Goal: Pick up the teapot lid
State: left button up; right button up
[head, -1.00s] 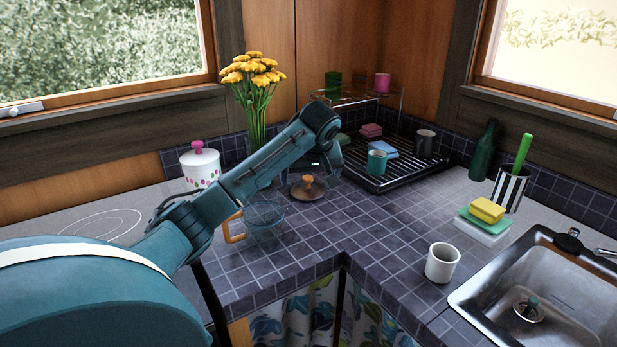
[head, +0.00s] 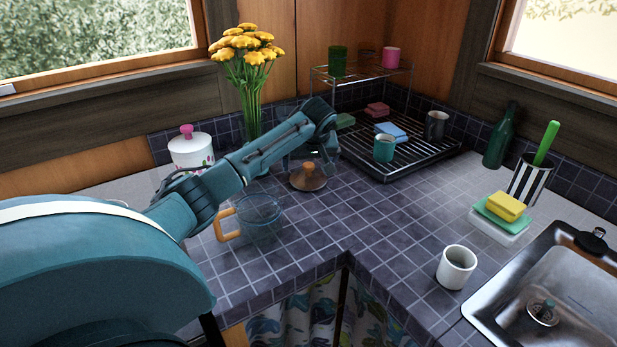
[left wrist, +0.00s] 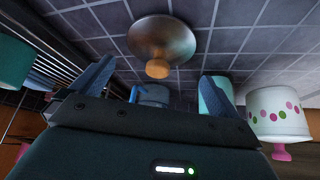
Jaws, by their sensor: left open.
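The teapot lid (head: 308,177), a shallow brown disc with an orange-brown knob, lies knob up on the tiled counter. The glass teapot (head: 264,213) with an orange handle stands in front of it, to its left. My left gripper (head: 318,146) is just behind and above the lid, its fingers partly hidden in the head view. In the left wrist view the left gripper (left wrist: 157,88) is open and empty. The lid (left wrist: 162,38) shows there beyond the fingers, apart from them, its knob toward the gap. My right gripper is not in view.
A dotted white pot (head: 191,152) and a vase of yellow flowers (head: 252,110) stand left of the lid. A dish rack (head: 415,163) with cups is at the back right. A white cup (head: 456,267) stands near the sink (head: 570,290).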

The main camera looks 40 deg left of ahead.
aim_at(309, 167)
pick_arm(q)
jog(key=x, duration=0.5)
jog(key=shift+w+f, duration=0.1)
jog(key=shift+f, duration=0.25)
